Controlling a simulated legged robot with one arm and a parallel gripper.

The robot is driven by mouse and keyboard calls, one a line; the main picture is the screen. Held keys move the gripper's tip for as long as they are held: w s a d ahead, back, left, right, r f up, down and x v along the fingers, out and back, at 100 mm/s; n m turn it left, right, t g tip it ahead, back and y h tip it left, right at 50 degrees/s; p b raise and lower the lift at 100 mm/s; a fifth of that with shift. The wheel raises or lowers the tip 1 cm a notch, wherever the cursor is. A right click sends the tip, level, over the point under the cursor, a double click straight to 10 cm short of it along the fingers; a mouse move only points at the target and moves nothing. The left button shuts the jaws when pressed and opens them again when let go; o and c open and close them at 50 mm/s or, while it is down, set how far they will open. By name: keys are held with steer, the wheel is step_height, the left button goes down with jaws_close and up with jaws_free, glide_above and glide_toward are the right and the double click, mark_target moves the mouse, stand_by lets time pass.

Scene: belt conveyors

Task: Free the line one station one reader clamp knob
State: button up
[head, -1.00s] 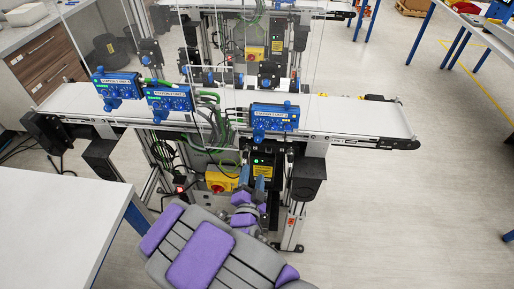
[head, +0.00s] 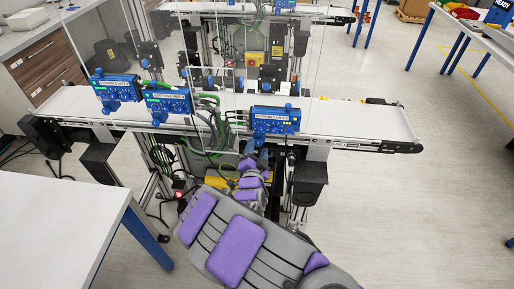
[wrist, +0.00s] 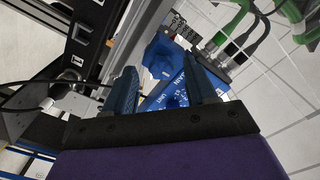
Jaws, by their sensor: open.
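Three blue reader units are fixed along the near belt's front edge in the head view: a left one (head: 116,87), a middle one (head: 167,101) and a right one (head: 275,120). Their labels are too small to read surely. A blue knob-like part (head: 259,139) hangs below the right unit. My gripper (head: 255,157) is just below that part, open. In the wrist view my gripper's fingers (wrist: 164,88) stand apart, with a blue unit (wrist: 176,88) beyond and between them. A blue blocky part (wrist: 161,56) shows above. I cannot tell if the fingers touch anything.
The near belt (head: 345,118) runs across above my arm. Green cables (head: 212,117) hang left of the right unit. A dark box (head: 309,181) is right of my gripper. A white table (head: 62,222) stands at left.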

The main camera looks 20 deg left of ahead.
steer(key=shift+x, duration=0.8)
steer(key=shift+c, duration=0.2)
jaws_close()
